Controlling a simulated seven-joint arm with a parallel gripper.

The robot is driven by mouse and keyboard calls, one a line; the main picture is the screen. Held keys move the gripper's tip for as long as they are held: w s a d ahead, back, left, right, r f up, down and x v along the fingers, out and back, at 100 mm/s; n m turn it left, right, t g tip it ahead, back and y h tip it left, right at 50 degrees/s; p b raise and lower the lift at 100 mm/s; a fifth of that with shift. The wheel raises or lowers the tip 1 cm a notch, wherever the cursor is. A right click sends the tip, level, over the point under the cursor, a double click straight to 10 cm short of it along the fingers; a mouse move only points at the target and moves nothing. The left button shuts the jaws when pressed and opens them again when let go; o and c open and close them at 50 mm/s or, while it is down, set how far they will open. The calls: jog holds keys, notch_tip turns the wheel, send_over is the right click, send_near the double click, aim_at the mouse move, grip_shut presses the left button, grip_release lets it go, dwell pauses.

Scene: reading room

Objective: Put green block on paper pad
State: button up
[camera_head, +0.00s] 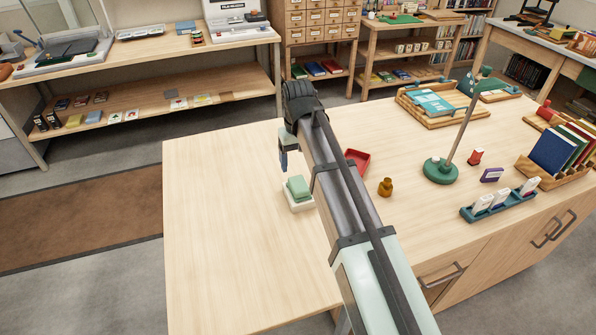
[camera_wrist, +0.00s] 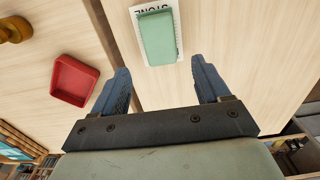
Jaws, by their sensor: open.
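The green block (camera_head: 298,186) lies flat on top of a white pad (camera_head: 301,206) on the wooden table. In the wrist view the green block (camera_wrist: 157,38) covers most of the white pad (camera_wrist: 176,12), which has dark printed letters along its edge. My gripper (camera_head: 284,160) is above the table, just behind and left of the block in the head view. In the wrist view my gripper (camera_wrist: 160,66) is open and empty, its two fingers apart from the block. My arm hides part of the table right of the pad.
A green-based lamp (camera_head: 440,171), a teal rack (camera_head: 498,206) and a book holder (camera_head: 560,160) are farther right. The table's left and front areas are clear.

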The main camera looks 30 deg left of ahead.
jog(key=shift+r, duration=2.35)
